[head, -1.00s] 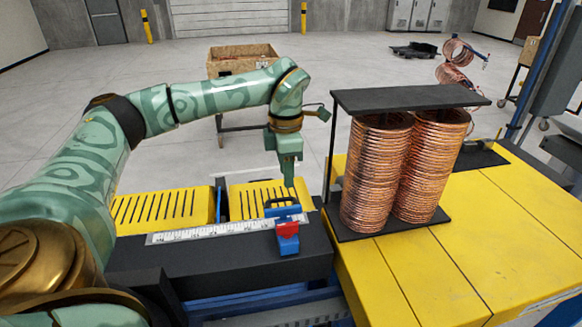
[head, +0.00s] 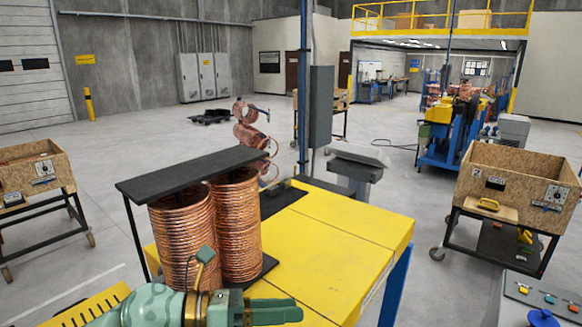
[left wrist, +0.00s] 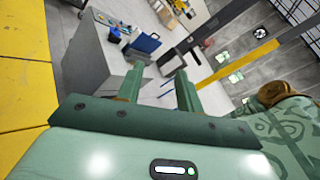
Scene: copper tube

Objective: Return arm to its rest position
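My left gripper (head: 296,310) shows at the bottom of the head view, its fingers pointing right. It is in front of the two copper coils and appears over the near part of the yellow table. In the left wrist view its two green fingers (left wrist: 160,78) stand apart with nothing between them. Part of my green arm runs in from the bottom left of the head view. Another green and gold part of my body shows at the right of the wrist view. My right gripper is not in view.
The copper coils (head: 183,243) stand under a dark plate (head: 190,172) on the yellow table (head: 345,250). A slotted yellow cover (head: 90,308) is at the bottom left. Wooden crates stand on carts at left (head: 30,172) and right (head: 515,185). A button panel (head: 545,295) is at the bottom right.

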